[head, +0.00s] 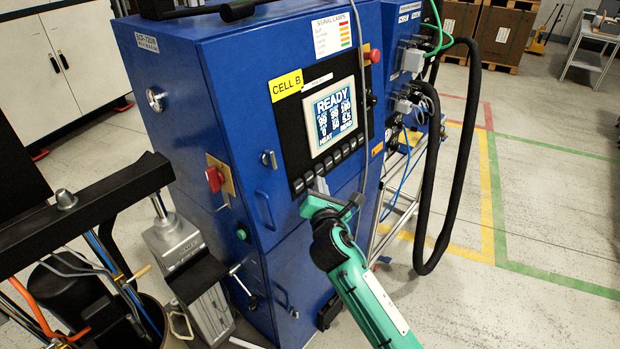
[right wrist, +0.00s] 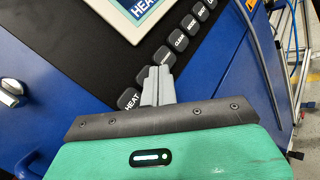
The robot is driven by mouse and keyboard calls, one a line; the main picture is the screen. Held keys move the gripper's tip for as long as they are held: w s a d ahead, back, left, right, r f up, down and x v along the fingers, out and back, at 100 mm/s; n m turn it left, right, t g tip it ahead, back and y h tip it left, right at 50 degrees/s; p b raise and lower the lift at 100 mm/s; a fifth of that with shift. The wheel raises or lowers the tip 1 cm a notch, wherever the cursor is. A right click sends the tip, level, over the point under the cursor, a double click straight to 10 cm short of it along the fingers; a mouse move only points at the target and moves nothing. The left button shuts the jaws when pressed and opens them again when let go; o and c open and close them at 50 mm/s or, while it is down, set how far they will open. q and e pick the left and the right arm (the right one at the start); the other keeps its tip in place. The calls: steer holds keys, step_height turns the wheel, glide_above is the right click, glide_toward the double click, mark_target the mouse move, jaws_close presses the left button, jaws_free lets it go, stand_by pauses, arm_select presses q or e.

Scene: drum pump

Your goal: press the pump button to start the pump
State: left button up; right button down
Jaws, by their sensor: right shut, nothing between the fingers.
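A row of dark push buttons runs below the lit screen (head: 335,117) on the blue cabinet's black panel. In the right wrist view, the HEAT button (right wrist: 128,100) is at the lower left and the CLEAR button (right wrist: 178,40) is farther up. Between them, one button (right wrist: 143,76) is partly hidden by my fingers and its label cannot be read. I cannot make out which button is the pump button. My right gripper (head: 319,184) is shut and empty. Its fingertips (right wrist: 158,76) are over the row near HEAT; I cannot tell whether they touch. My left gripper is not in view.
The screen reads READY. A red knob (head: 214,179) and a door handle (head: 265,209) stick out from the blue cabinet (head: 200,80). A thick black hose (head: 462,160) hangs at the right. A grey clamp-like device (head: 172,240) stands at the left.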

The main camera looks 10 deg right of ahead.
steer(key=shift+w+a, duration=0.15)
stand_by(0.7)
steer(key=shift+w+a, duration=0.15)
steer(key=shift+w, duration=0.05)
steer(key=shift+w+a+f, duration=0.1)
steer(key=shift+w+a, duration=0.15)
steer(key=shift+w, duration=0.05)
stand_by(0.8)
stand_by(0.3)
steer(key=shift+s+d+p, duration=0.5)
steer(key=shift+s+p, duration=0.15)
steer(key=shift+p, duration=0.1)
steer(key=s+d+p, duration=0.1)
steer(key=s, duration=0.1)
steer(key=s+d+r+p, duration=0.1)
steer(key=s+d+p, duration=0.1)
stand_by(0.3)
